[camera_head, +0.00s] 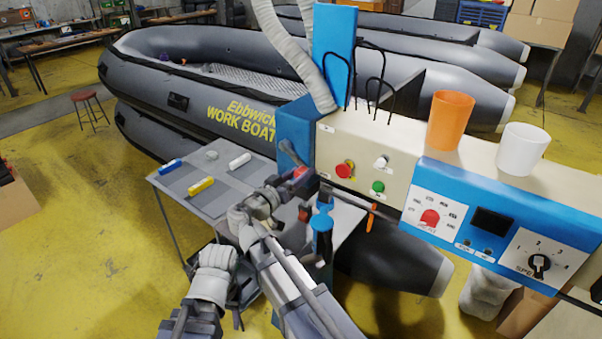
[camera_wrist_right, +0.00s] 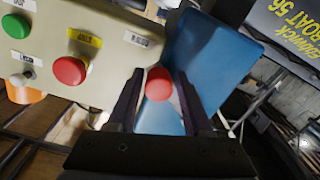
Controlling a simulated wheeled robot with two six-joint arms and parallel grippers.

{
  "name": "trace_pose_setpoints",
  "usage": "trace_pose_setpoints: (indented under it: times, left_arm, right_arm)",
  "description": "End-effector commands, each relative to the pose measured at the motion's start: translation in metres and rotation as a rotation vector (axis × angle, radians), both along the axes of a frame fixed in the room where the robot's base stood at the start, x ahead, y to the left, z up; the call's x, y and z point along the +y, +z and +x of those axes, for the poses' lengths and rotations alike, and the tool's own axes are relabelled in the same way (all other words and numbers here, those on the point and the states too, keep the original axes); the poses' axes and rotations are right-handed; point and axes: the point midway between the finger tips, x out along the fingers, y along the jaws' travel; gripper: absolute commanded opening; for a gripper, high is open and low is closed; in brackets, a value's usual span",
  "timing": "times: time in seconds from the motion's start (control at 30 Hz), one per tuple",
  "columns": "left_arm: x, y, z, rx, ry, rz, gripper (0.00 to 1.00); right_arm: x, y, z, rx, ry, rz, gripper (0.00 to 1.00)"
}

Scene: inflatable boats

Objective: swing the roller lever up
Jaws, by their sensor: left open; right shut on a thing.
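The roller lever's red knob (camera_head: 300,172) is at the left end of the cream machine head, beside the blue column. In the right wrist view the round red knob (camera_wrist_right: 159,84) sits between the two dark fingers. My right gripper (camera_head: 292,180) is shut on it. The lever's shaft is mostly hidden behind the knob and gripper. My left gripper (camera_head: 232,256) is open, low and to the left, apart from the machine; its fingers are hard to make out.
The cream panel (camera_head: 330,150) carries a red button (camera_head: 345,169) and a green button (camera_head: 377,187). An orange cup (camera_head: 450,120) and a white cup (camera_head: 522,150) stand on top. A grey side table (camera_head: 215,180) holds markers. Inflatable boats (camera_head: 190,85) lie behind.

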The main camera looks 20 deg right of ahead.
Motion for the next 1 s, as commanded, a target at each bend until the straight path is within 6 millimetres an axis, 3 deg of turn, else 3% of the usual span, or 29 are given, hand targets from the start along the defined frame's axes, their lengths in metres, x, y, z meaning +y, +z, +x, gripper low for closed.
trace_pose_setpoints:
  times: [0.03,0.33,1.0]
  left_arm:
    - [0.0,0.0001,0.0,0.0,0.0,0.0,0.52]
    - [0.0,0.0002,0.0,0.0,0.0,0.0,0.52]
    - [0.0,0.0004,-0.0001,0.0,0.0,0.0,0.52]
  right_arm:
    - [-0.0006,0.0004,-0.0002,-0.001,-0.002,-0.001,0.32]
    - [-0.0006,0.0006,-0.0004,-0.002,-0.001,-0.002,0.0]
    - [-0.0005,0.0012,-0.0003,-0.003,-0.001,-0.002,0.0]
